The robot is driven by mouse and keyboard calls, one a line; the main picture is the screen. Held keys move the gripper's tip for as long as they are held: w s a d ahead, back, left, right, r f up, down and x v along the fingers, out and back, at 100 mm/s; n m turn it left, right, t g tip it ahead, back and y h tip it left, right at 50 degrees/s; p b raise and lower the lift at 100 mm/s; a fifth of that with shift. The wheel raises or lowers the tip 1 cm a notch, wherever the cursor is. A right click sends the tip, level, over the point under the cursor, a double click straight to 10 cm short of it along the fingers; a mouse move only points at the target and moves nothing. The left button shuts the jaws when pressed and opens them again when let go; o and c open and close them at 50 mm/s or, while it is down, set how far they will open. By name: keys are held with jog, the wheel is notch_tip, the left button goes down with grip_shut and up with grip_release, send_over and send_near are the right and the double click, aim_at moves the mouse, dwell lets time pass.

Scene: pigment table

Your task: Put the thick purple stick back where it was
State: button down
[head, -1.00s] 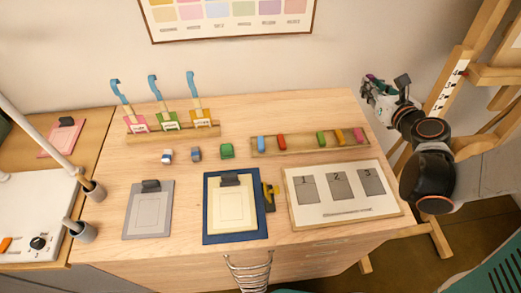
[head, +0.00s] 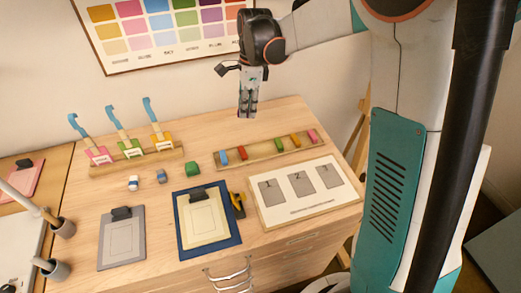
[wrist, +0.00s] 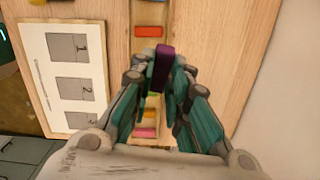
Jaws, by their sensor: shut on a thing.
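The thick purple stick (wrist: 163,66) is between the fingertips of my gripper (wrist: 162,82) in the wrist view, held up above the table. In the head view my gripper (head: 248,108) points down, above and behind the wooden tray (head: 261,153); the stick is hard to make out there. A wider empty stretch lies between red and green. In the wrist view, my fingers partly cover the tray.
A white board with numbered grey squares (head: 327,201) lies in front of the tray. A rack with blue-handled tools (head: 137,164) is at the back left. A colour chart hangs behind.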

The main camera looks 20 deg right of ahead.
aim_at(262, 151)
jog(key=s+d+r+n+h, duration=0.2)
jog(key=d+r+h, duration=0.1)
jog(key=r, duration=0.2)
notch_tip(262, 151, down, 20)
jog(key=b, duration=0.6)
jog(key=shift+s+d+f, duration=0.1)
jog(key=shift+d, duration=0.05)
jog(key=c, duration=1.5)
grip_release()
jog(key=shift+c, duration=0.2)
